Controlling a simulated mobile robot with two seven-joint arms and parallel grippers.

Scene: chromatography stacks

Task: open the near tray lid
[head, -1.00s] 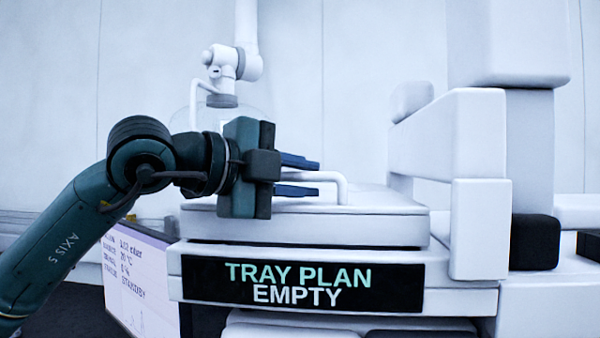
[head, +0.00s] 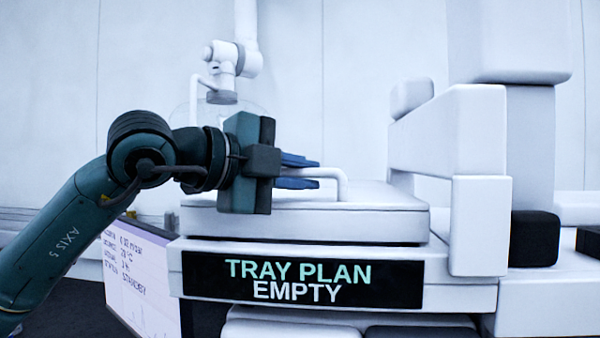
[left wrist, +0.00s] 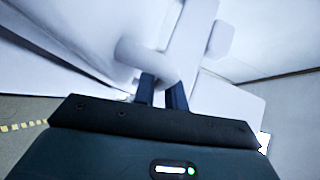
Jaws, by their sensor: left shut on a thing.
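The near tray lid (head: 300,224) is a flat white slab lying level above the black "TRAY PLAN EMPTY" sign. A white bar handle (head: 343,188) rises from its top. My left gripper (head: 318,172), on a teal arm, is shut on this handle with its blue fingers above and below the bar. In the left wrist view the handle (left wrist: 138,52) runs down to the blue fingers (left wrist: 162,92), and its gripped part is partly hidden. My right gripper is not in view.
A tall white structure (head: 420,140) stands close to the right of the lid. A white jointed fixture (head: 236,62) hangs behind the lid. A screen panel (head: 140,275) stands at the left below my arm.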

